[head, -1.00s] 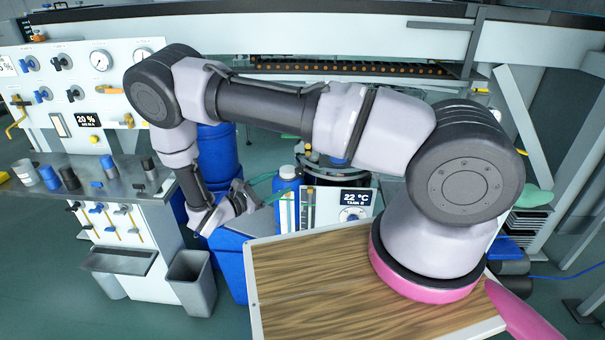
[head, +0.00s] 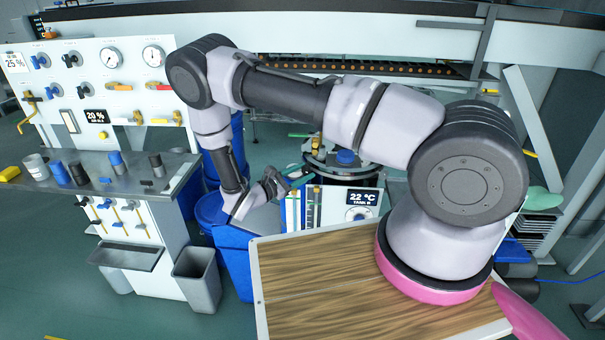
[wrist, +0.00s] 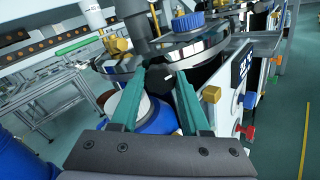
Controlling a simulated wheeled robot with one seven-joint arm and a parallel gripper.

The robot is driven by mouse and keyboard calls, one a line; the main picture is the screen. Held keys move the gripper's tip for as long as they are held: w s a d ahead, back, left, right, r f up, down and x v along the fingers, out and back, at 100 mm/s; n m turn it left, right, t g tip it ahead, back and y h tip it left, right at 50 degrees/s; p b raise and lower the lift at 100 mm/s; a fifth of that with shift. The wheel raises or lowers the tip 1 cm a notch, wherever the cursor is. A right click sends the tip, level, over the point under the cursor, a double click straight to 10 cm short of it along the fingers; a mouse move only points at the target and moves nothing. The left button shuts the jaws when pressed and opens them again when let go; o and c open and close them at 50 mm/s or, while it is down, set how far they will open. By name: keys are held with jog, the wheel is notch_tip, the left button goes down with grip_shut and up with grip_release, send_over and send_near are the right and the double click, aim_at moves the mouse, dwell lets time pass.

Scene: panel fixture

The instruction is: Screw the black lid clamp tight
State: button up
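The black lid clamp knob (wrist: 165,82) shows in the wrist view, just below the rim of the round metal tank lid (wrist: 198,46). My gripper (wrist: 159,78) has its two teal fingers apart, with the dark knob between and beyond their tips. I cannot tell whether either finger touches it. In the head view my gripper (head: 298,174) is at the left side of the lidded tank (head: 340,168). The clamp itself is too small and dark to make out there. A blue cap (head: 346,157) sits on top of the lid.
Brass-coloured knobs (wrist: 211,94) stick out near the right finger. A white panel (head: 350,207) reading 22 °C stands in front of the tank. Blue containers (head: 235,262) stand below my gripper. A wooden-topped surface (head: 320,290) lies in front, and a gauge board (head: 100,90) at left.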

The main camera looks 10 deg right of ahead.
grip_shut()
jog(key=shift+m, duration=1.6)
jog(key=o, duration=1)
grip_release()
jog(key=shift+o, duration=0.2)
jog(key=shift+a, duration=0.1)
jog(key=v, duration=1)
jog(key=shift+s+a, duration=0.2)
jog(key=shift+a, duration=0.15)
